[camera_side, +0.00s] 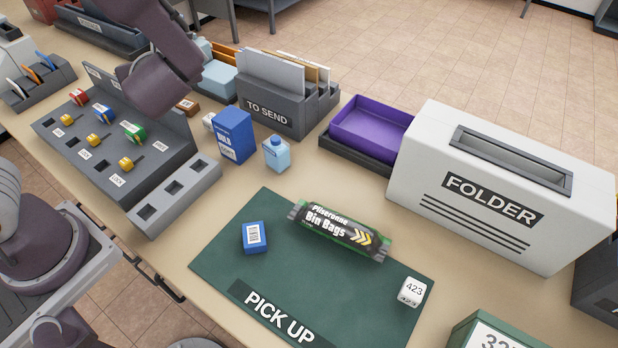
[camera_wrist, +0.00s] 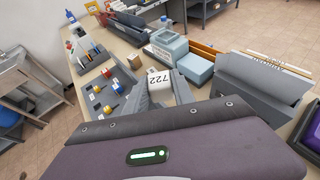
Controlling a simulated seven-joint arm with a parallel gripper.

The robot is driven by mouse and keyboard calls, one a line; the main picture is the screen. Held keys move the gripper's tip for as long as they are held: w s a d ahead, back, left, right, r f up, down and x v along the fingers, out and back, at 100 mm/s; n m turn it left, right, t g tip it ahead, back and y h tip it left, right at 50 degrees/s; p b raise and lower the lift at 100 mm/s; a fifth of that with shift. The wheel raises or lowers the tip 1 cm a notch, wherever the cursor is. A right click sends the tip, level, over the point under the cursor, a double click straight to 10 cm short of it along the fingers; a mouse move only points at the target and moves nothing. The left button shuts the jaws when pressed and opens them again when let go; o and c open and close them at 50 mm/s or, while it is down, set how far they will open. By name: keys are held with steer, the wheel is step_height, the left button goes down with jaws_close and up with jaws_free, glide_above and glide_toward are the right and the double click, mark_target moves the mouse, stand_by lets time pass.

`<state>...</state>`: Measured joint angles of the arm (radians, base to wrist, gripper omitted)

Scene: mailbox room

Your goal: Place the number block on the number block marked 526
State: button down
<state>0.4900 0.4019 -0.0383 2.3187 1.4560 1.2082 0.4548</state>
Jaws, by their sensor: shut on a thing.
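A white number block marked 722 (camera_wrist: 159,77) is held between the fingers of my gripper (camera_wrist: 160,92) in the wrist view. In the side view my gripper's fingertips and this block are hidden behind my dark arm. I can read no block marked 526 in either view. A white number block marked 423 (camera_side: 412,292) rests on the right part of the green PICK UP mat. A small whitish block (camera_side: 209,122) stands beside the blue carton; no number on it is readable.
Near the arm are a grey key panel (camera_side: 118,178), a blue carton (camera_side: 234,135), a small light-blue bottle (camera_side: 277,153) and the TO SEND rack (camera_side: 268,112). The green mat (camera_side: 215,262) holds a bin bags pack (camera_side: 340,231) and a blue block (camera_side: 255,237). The white FOLDER box (camera_side: 500,185) stands right.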

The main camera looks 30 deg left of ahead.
steer(key=s+d+f+n+g+y, duration=0.15)
steer(key=s+f+n+g, duration=0.45)
steer(key=s+n+g, duration=0.6)
steer(key=s+d+n+g+h, duration=0.7)
steer(key=d+n+g+h, duration=0.1)
steer(key=d+n, duration=0.15)
steer(key=w+d+r+n+t+h, duration=0.15)
steer(key=d+r+n+h, duration=0.25)
steer(key=d+n+h, duration=0.75)
steer(key=w+d+r+n+t+h, duration=0.5)
steer(key=w+d+r+t+h, duration=0.15)
steer(key=w+d, duration=0.3)
steer(key=shift+g+y, duration=0.3)
steer(key=shift+y, duration=0.05)
step_height(320, 180, down, 24)
steer(key=shift+d+f, duration=0.1)
steer(key=shift+f, duration=0.15)
